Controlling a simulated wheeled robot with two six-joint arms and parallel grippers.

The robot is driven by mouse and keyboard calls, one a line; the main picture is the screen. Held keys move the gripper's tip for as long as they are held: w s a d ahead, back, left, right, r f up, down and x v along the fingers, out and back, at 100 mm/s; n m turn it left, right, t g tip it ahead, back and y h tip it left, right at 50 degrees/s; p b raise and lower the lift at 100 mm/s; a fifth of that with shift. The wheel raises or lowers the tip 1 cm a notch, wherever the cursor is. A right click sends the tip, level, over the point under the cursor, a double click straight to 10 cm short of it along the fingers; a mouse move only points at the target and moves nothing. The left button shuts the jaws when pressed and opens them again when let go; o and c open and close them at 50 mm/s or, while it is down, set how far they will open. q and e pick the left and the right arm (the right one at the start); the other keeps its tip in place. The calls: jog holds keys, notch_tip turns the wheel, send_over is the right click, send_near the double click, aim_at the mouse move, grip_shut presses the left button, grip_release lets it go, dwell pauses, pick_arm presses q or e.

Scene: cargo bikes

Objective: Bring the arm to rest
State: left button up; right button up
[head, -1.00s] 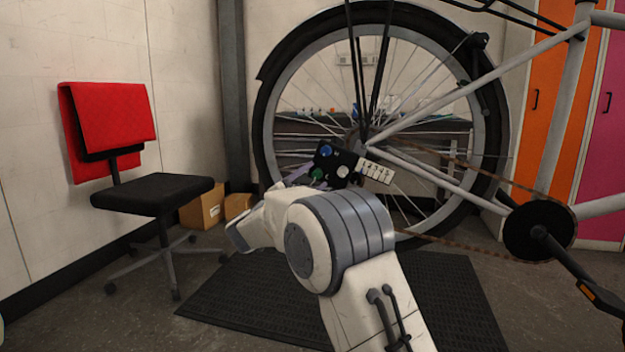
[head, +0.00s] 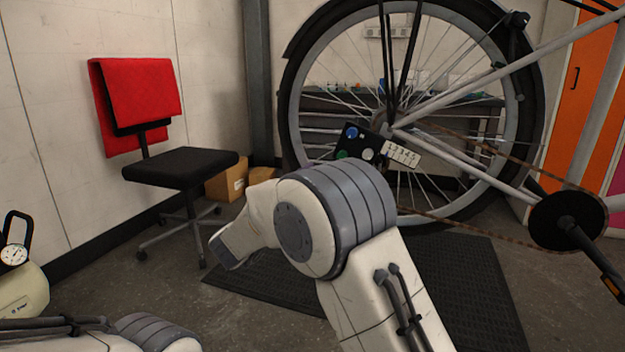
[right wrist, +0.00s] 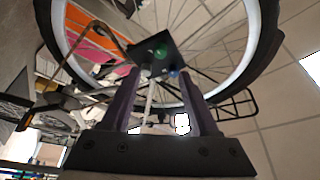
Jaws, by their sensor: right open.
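My right arm (head: 345,235) rises from the bottom centre of the head view and bends left in front of the bike's rear wheel. Its gripper is hidden behind the arm there. In the right wrist view my right gripper (right wrist: 160,74) is open, its two dark purple fingers apart with nothing held between them. A black panel with coloured round parts (right wrist: 154,58) shows beyond the fingertips; it also shows at the wheel hub in the head view (head: 354,140). Part of my left arm (head: 150,332) shows at the bottom left; its gripper is out of view.
The large bike wheel (head: 291,115) fills the centre right, with a crank (head: 567,220) at right. A black chair (head: 180,168) with a red cloth (head: 140,95) stands left. A pale canister with a gauge (head: 22,290) is at the left edge. A dark mat (head: 470,280) lies below.

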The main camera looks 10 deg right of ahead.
jog(key=w+a+f+n+t+y, duration=0.1)
jog(key=w+f+n+t+y, duration=0.3)
jog(key=n+y, duration=0.7)
jog(key=s+a+f+n+g+y, duration=0.1)
jog(key=s+f+n+g+y, duration=0.4)
jog(key=f, duration=0.4)
jog(key=s+d+f+n+g, duration=0.2)
jog(key=s+f+n+g, duration=0.3)
jog(key=s, duration=0.8)
jog(key=s+d+f+n+g, duration=0.15)
jog(key=s+f+g, duration=0.25)
jog(key=s+f, duration=0.6)
jog(key=s+a+r+n+g+y+p, duration=0.15)
jog(key=s+a+r+n+p, duration=0.55)
jog(key=s+a+r, duration=0.75)
notch_tip(320, 180, up, 38)
jog(key=s+d+p, duration=0.1)
jog(key=p, duration=3.7)
jog(key=shift+s+d+r+m+g, duration=0.15)
jog(key=shift+s+d+m+g, duration=0.05)
jog(key=shift+s+m+g, duration=0.2)
